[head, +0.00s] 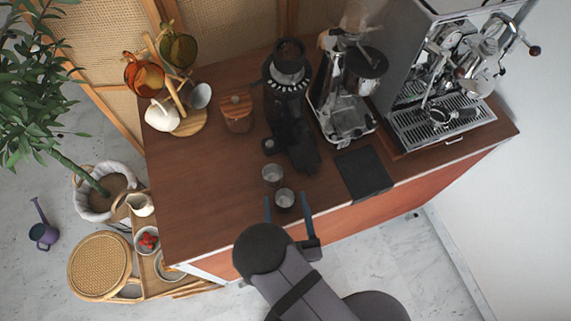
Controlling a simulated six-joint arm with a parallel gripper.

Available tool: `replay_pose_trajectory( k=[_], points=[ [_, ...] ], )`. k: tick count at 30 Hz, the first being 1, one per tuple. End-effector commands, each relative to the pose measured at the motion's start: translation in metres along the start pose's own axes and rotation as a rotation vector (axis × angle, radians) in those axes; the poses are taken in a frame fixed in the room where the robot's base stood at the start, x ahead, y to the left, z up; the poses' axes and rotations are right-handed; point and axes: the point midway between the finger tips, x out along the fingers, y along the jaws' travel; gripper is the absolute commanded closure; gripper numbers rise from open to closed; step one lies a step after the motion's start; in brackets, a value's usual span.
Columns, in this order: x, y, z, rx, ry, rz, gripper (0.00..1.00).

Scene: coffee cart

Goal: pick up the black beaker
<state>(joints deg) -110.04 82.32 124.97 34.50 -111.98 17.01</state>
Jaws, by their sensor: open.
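Two small grey, dark-looking cups stand near the front edge of the wooden cart top: a farther cup (272,174) and a nearer cup (284,199). A small round black piece (269,145) sits beside the base of the black grinder. I cannot tell for sure which of these is the black beaker. My gripper (286,196) is open, its two blue fingers pointing toward the cart. The nearer cup appears between the fingertips, with a finger on either side. I cannot tell the fingers' height or whether they touch it.
The black grinder (288,97) stands behind the cups. A black mat (363,173) lies to their right, before a silver machine (345,112). A large espresso machine (437,95) is at the right. A wooden canister (236,113) and mug tree (187,124) stand left. The front-left top is clear.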

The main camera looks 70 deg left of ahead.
Motion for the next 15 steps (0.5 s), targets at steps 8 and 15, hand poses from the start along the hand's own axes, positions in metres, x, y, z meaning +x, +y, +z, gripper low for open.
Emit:
replay_pose_trajectory(
  k=[8,15],
  points=[
    [-0.017,0.002,0.021,-0.05,0.018,-0.004,0.35],
    [-0.01,0.003,0.021,-0.049,0.02,0.001,0.35]
  ],
)
